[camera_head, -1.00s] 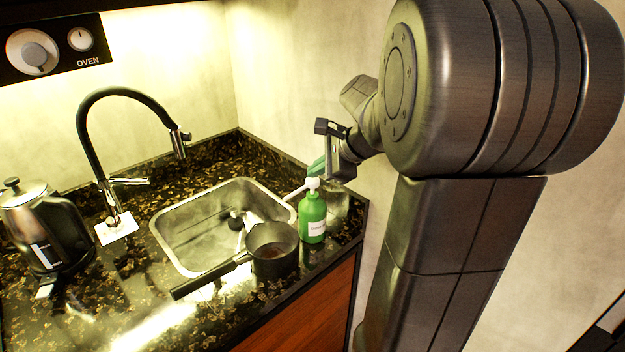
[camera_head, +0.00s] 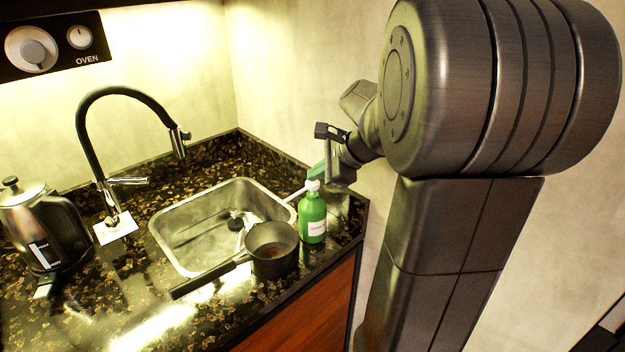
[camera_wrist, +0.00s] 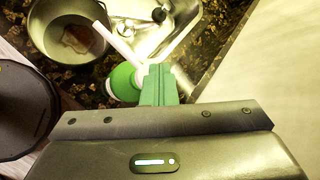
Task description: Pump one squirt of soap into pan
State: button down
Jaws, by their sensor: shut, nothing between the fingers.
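The green soap bottle (camera_head: 313,217) with a white pump head (camera_head: 312,186) stands upright on the counter, right of the pan. Its white spout points left towards the sink. The dark pan (camera_head: 273,262) sits at the front edge of the sink, its handle pointing left; a brownish patch shows inside it. In the wrist view the pan (camera_wrist: 48,45) is at upper left and the bottle (camera_wrist: 122,82) is partly behind the fingers. My gripper (camera_head: 318,172) is shut and empty, its green fingertips at the pump head. I cannot tell whether they touch it. The fingers (camera_wrist: 160,75) hide part of the pump head.
A metal sink (camera_head: 190,245) is set in the dark speckled counter, with a black faucet (camera_head: 82,120) behind it. A kettle (camera_head: 45,225) stands at the left. The wall is close behind my gripper on the right.

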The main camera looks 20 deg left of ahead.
jog(key=shift+f, duration=0.35)
jog(key=shift+r, duration=0.15)
jog(key=shift+r+p, duration=1.15)
jog(key=shift+r, duration=0.05)
jog(key=shift+r, duration=0.1)
notch_tip(320, 180, up, 5)
jog(key=p, duration=0.4)
jog(key=shift+p, duration=0.35)
jog(key=shift+f, duration=0.2)
